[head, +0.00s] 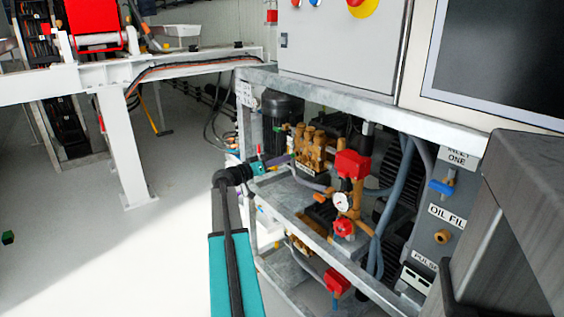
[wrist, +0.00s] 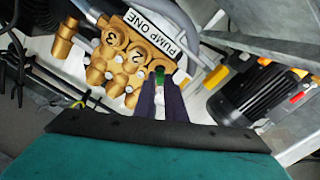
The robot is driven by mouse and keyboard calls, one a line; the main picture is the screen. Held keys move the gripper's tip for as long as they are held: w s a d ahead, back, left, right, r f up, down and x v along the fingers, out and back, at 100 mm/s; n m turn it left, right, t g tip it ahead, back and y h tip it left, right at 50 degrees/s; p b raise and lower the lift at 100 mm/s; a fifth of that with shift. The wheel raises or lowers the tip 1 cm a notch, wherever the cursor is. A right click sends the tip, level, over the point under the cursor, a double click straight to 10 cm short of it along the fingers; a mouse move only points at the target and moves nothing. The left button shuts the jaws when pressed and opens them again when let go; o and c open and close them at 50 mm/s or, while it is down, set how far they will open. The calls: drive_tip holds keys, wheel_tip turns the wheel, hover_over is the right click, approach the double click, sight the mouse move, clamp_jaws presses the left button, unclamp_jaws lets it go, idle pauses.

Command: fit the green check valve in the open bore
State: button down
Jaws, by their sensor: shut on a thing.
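The green check valve (wrist: 159,76) is between the tips of my gripper's dark purple fingers (wrist: 160,92) in the wrist view; the gripper is shut on it. The valve is at the lower right part of the brass pump block (wrist: 122,52), labelled PUMP ONE, with the numbers 3 and 2 showing. I cannot tell whether the valve touches the block or is in a bore. The open bore is not clearly visible. In the head view, my gripper (head: 279,160) points right at the brass block (head: 313,147); the valve is too small to make out there.
A grey metal frame (head: 300,208) surrounds the pumps. A red valve body (head: 352,164) and a pressure gauge (head: 341,201) stand right of the block. A black motor (wrist: 248,94) lies right in the wrist view. The floor (head: 60,245) at left is mostly clear.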

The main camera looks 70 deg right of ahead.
drive_tip(key=shift+b+x, duration=0.8)
drive_tip(key=shift+x, duration=1.1)
idle(2.4)
idle(0.4)
drive_tip(key=c, duration=1.7)
unclamp_jaws()
drive_tip(key=shift+c, duration=0.2)
drive_tip(key=p+v, duration=0.2)
drive_tip(key=v, duration=1.2)
drive_tip(key=shift+s, duration=0.1)
